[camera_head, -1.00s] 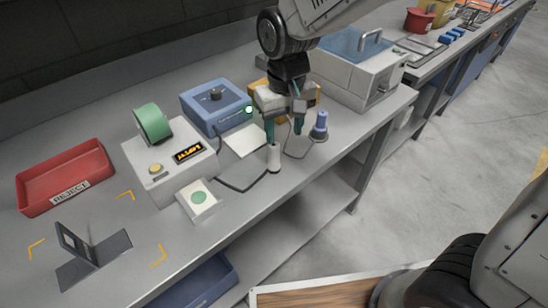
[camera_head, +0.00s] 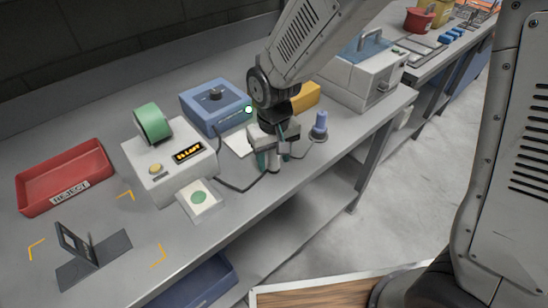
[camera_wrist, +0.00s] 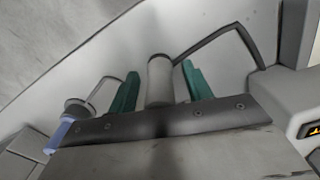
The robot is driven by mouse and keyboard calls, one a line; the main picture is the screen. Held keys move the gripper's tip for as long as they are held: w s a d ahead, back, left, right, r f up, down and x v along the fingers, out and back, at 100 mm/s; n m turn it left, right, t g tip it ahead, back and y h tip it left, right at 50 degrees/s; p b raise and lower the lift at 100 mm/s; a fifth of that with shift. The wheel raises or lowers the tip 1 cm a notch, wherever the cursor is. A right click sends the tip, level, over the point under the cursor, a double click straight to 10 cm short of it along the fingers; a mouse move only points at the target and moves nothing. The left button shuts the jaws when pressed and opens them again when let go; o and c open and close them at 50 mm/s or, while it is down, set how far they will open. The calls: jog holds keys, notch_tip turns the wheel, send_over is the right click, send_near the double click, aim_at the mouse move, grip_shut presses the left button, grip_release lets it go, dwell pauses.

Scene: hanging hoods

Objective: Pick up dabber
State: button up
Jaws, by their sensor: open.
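A pale upright cylinder (camera_head: 274,164), seemingly the dabber, stands near the bench's front edge. In the wrist view this cylinder (camera_wrist: 160,82) stands between my two green fingertips, with a gap showing on its right side. My gripper (camera_head: 273,157) is open around it, low over the bench, and hides much of it in the head view. Whether either finger touches it I cannot tell. A blue-topped piece (camera_head: 320,124) on a round base stands apart to the right of my gripper; it also shows at the left of the wrist view (camera_wrist: 62,130).
A machine with a green roll (camera_head: 152,122), a white block with a green pad (camera_head: 199,199) and a blue box (camera_head: 215,105) stand left of my gripper. A dark cable (camera_head: 240,187) lies close by. A grey lidded box (camera_head: 350,80) stands behind right.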

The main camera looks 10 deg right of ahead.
jog(key=c, duration=0.9)
jog(key=shift+c, duration=0.2)
jog(key=shift+r, duration=0.15)
jog(key=shift+r, duration=0.6)
notch_tip(320, 180, up, 2)
jog(key=shift+r, duration=0.2)
jog(key=s+r, duration=0.1)
jog(key=s, duration=1.5)
jog(key=shift+a, duration=0.4)
jog(key=shift+o, duration=0.8)
